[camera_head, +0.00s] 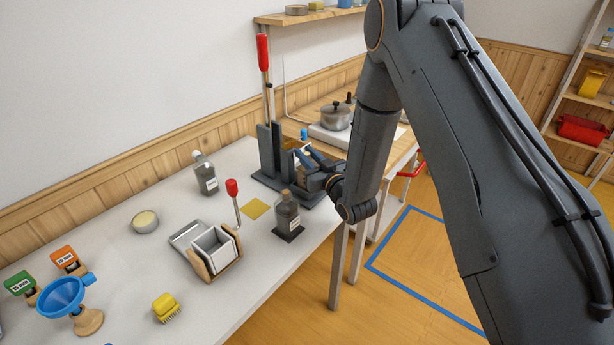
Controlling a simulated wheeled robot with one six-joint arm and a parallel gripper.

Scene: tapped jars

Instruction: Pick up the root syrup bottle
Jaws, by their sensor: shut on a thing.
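My gripper (308,160) is at the right of the dark lever press (268,155), at the back of the white table. Its fingers are shut on a small blue-capped bottle (303,134), mostly hidden by the fingers and the press. I cannot tell whether that bottle is lifted. Another labelled bottle (287,212) with a brown stopper stands on a dark square pad, in front of the gripper. The labels are too small to read, so I cannot tell which bottle is the root syrup.
A metal box with a red-knobbed lever (215,250), a yellow square (255,208), a round tin (145,221), a yellow brush (166,307) and a blue funnel (62,296) are on the table (130,270). A pot (336,116) stands on the counter behind.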

